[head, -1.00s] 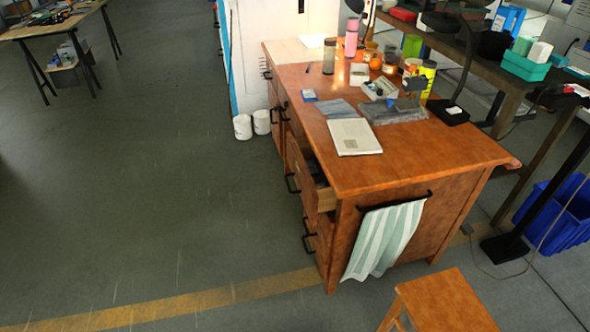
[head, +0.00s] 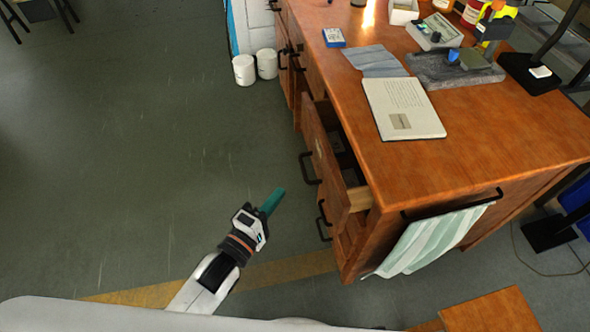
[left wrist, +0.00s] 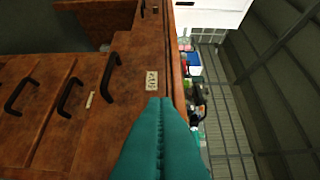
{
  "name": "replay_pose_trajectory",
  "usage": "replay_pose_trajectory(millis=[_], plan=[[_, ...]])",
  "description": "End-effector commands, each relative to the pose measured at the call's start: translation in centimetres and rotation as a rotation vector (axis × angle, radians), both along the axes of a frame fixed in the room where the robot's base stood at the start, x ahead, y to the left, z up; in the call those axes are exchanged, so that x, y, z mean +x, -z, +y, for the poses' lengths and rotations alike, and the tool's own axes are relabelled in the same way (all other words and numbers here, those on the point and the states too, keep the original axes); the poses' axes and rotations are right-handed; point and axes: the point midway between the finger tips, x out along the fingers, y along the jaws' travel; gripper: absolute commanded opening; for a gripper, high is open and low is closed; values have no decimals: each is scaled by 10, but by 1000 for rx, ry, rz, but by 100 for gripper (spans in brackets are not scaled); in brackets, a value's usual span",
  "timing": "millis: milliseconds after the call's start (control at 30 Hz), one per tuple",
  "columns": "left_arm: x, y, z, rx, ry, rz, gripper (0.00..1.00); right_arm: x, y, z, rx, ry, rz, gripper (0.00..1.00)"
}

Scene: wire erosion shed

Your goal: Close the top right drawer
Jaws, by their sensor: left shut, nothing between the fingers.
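The top right drawer (head: 328,165) of the wooden cabinet stands partly pulled out in the head view, with a gap between its front and the cabinet body. Its black handle (head: 307,168) faces left, and some dark contents show inside. My left gripper (head: 274,198) is shut and empty, left of and in front of the drawer, apart from its front in the head view. In the left wrist view, the teal fingers (left wrist: 160,120) are together and point toward wooden fronts with a label plate (left wrist: 152,80) and several black handles. My right gripper is in no view.
The cabinet top (head: 465,160) carries a notebook (head: 402,108), grey cloth (head: 375,61) and a stone slab. A striped towel (head: 430,239) hangs at the cabinet's near end. White canisters (head: 244,69) stand on the floor beyond. A stool (head: 490,312) is at the bottom right. Floor left of the cabinet is clear.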

Motion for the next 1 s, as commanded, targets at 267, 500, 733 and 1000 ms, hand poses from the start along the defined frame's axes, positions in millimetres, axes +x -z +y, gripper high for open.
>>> replay_pose_trajectory(millis=[267,500,733,1000], plan=[[47,0,-24,1,-1,-4,0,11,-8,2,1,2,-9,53],[88,1,-49,0,-1,-1,0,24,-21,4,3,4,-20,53],[94,1,-75,2,-1,1,0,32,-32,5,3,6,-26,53],[96,1,-81,3,-2,2,0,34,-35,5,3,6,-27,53]])
